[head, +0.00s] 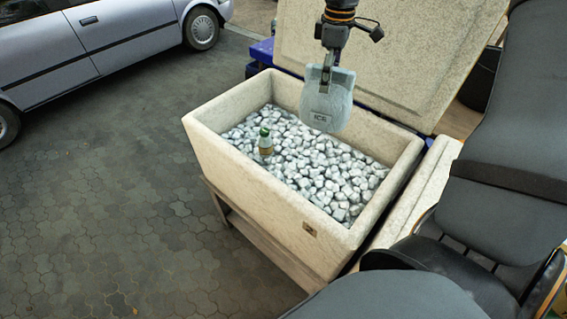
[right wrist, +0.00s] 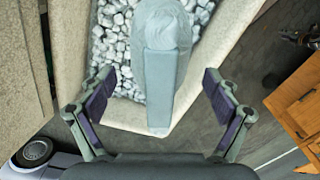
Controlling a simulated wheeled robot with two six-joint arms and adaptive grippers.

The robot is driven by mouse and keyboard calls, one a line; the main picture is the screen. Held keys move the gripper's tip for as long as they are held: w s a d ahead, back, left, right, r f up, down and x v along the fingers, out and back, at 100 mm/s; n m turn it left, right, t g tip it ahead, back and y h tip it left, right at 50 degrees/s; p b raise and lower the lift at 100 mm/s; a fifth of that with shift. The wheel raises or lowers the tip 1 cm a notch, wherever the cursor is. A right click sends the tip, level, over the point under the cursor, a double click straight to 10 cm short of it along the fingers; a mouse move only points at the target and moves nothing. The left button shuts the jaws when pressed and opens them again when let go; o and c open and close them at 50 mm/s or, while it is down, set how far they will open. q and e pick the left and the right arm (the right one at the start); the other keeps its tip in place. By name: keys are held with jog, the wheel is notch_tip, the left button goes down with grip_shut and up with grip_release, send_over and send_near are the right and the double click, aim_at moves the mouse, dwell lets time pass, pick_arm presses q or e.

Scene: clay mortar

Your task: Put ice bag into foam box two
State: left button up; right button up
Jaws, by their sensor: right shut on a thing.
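The ice bag (head: 325,112) is a pale blue-grey bag with "ICE" on it. It hangs upright from my right gripper (head: 329,80), which is shut on its upper part. The bag is above the open foam box (head: 270,205), over its back part. In the right wrist view the bag (right wrist: 160,85) stands between the two fingers, with the box's ice behind it. The foam box is cream, full of ice lumps (head: 330,170), and a green-capped bottle (head: 265,145) stands in it. My left gripper is not in view.
A large foam lid or panel (head: 400,50) stands tilted behind the box. A silver car (head: 100,40) is parked at the upper left. Paved ground (head: 110,190) at the left is clear. In the right wrist view, wooden furniture (right wrist: 298,100) stands at the right.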

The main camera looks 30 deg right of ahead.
aim_at(318, 126)
notch_tip(318, 126, down, 30)
jog(key=b, duration=1.5)
jog(key=shift+w+a+r+n, duration=0.25)
jog(key=shift+w+a+n, duration=0.05)
jog(key=shift+w+a, duration=0.05)
jog(key=o, duration=1.6)
jog(key=shift+c, duration=0.2)
notch_tip(318, 126, up, 12)
jog(key=shift+r+p, duration=0.15)
jog(key=shift+p, duration=0.2)
